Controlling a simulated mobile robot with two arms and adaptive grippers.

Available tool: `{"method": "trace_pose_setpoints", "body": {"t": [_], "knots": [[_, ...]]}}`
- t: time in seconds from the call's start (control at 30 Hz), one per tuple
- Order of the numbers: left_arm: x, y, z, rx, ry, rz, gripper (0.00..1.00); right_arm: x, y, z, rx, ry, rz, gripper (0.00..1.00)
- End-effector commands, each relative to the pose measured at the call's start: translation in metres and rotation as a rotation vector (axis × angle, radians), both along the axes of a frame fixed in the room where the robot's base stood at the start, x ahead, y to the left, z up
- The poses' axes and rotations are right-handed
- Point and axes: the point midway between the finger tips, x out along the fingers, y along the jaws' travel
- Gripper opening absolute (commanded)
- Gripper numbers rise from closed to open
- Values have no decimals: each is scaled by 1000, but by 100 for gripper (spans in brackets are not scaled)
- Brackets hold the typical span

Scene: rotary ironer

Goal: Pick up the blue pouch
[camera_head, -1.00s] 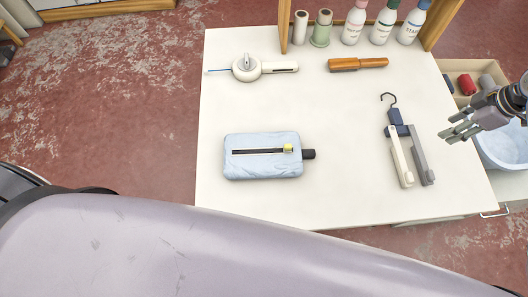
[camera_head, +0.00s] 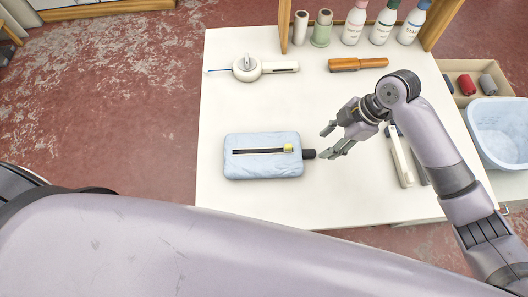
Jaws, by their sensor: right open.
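The pale blue pouch (camera_head: 262,168) lies flat on the white table (camera_head: 310,205), left of the table's middle. A dark zipper strip with a yellow slider runs along its top, and a black tab (camera_head: 309,154) sticks out from its right side. My right gripper (camera_head: 326,142) is open and empty, its fingers pointing left, just right of the black tab and apart from the pouch as far as I can tell. My left gripper does not show.
A white round-headed tool (camera_head: 248,68) and a wooden-handled tool (camera_head: 358,64) lie toward the back. Spools (camera_head: 321,28) and bottles (camera_head: 383,24) stand at the rear edge. A clamp-like tool (camera_head: 401,165) lies partly hidden under my right arm. A blue basin (camera_head: 500,130) stands at right.

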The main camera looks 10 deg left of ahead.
Motion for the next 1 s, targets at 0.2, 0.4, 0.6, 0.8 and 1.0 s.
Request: {"method": "trace_pose_setpoints", "body": {"t": [0.2,0.4,0.6,0.8,1.0], "knots": [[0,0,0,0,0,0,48,-2,6,-15,0,3,1,43],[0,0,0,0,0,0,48,-5,17,-43,0,3,-1,43],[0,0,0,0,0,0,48,-5,19,-50,-1,-2,-2,43],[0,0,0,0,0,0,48,-5,19,-50,-1,-1,-1,36],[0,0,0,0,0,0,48,-5,19,-50,-1,-1,-1,23]]}}
